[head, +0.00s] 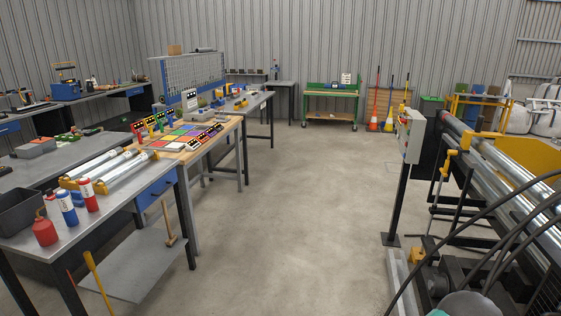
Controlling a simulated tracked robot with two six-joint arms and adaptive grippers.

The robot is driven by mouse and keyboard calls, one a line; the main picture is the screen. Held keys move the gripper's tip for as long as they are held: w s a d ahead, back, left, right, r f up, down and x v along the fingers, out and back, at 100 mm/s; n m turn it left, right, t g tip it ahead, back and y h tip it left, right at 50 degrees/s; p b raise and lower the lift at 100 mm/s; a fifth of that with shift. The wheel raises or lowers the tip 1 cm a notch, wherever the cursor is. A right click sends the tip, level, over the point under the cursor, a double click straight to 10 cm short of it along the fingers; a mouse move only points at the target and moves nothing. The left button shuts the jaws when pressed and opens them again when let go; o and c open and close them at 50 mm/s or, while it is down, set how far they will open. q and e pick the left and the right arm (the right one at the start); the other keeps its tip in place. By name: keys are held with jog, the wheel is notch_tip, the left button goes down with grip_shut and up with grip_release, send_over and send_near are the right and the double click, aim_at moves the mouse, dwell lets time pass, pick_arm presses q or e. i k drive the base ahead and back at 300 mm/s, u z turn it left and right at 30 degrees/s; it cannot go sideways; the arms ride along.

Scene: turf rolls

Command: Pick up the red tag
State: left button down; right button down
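I cannot make out a red tag for certain at this distance. On the wooden-topped bench (228,124) at the middle left lies a board of coloured squares (181,137), some of them reddish. Small coloured holders with dark faces stand around it, among them a red one (137,127) at its left and a row (204,138) along its right side. The pieces are too small to tell apart. Neither of my grippers is in view.
A roller machine (500,170) with cables and a control post (404,170) fill the right. Open concrete floor (300,210) lies between.

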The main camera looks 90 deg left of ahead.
aim_at(50, 193)
jog(key=u, duration=0.25)
jog(key=i, duration=0.25)
jog(key=u, duration=2.35)
jog(key=i, duration=0.25)
jog(key=z, duration=3.95)
jog(key=k, duration=0.6)
jog(key=u, duration=5.6)
